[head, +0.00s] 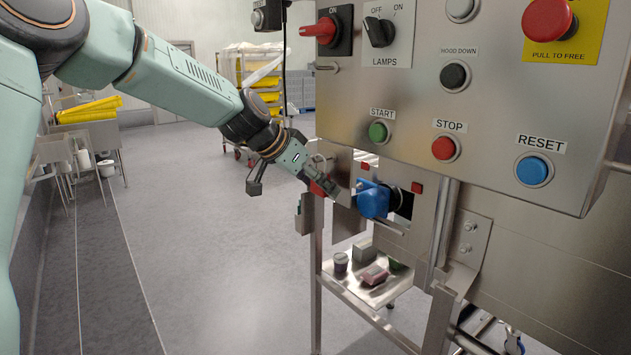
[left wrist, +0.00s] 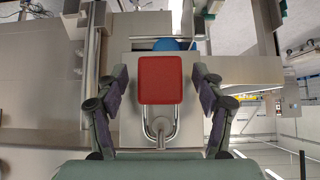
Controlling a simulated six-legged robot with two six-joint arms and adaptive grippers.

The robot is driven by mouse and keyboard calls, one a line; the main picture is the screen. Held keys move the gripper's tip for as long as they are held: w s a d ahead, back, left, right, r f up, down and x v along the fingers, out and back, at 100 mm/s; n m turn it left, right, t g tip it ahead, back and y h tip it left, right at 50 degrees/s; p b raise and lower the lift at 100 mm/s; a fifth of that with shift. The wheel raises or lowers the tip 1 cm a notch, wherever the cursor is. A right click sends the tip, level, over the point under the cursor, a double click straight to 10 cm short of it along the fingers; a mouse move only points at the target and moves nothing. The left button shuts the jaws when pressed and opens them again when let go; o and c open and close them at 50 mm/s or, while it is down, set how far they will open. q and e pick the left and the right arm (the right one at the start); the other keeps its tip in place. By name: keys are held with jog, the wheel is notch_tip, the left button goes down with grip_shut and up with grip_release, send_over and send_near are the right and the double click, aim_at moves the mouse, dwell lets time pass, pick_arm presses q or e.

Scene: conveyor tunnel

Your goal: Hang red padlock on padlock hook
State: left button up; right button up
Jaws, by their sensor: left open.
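The red padlock (left wrist: 160,80) is in the middle of the left wrist view, its steel shackle toward the gripper's palm. A small metal peg or hook (left wrist: 160,128) shows within the shackle loop; I cannot tell if they touch. In the head view the padlock (head: 319,188) is a small red patch, partly hidden by the gripper. My left gripper (head: 329,188) is open; its two fingers (left wrist: 157,107) stand on either side of the padlock and shackle, apart from both. My right gripper is not in view.
A blue connector (head: 373,200) sits just right of the gripper, under the steel control panel (head: 410,100) with its buttons and switches. Below is a steel shelf (head: 345,285) holding small tubs. A black cable (head: 284,70) hangs near the wrist. The floor (head: 210,250) left of the panel is clear.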

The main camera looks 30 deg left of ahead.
pick_arm(q)
jog(key=v, duration=0.7)
jog(key=shift+r, duration=0.15)
jog(key=shift+s, duration=0.2)
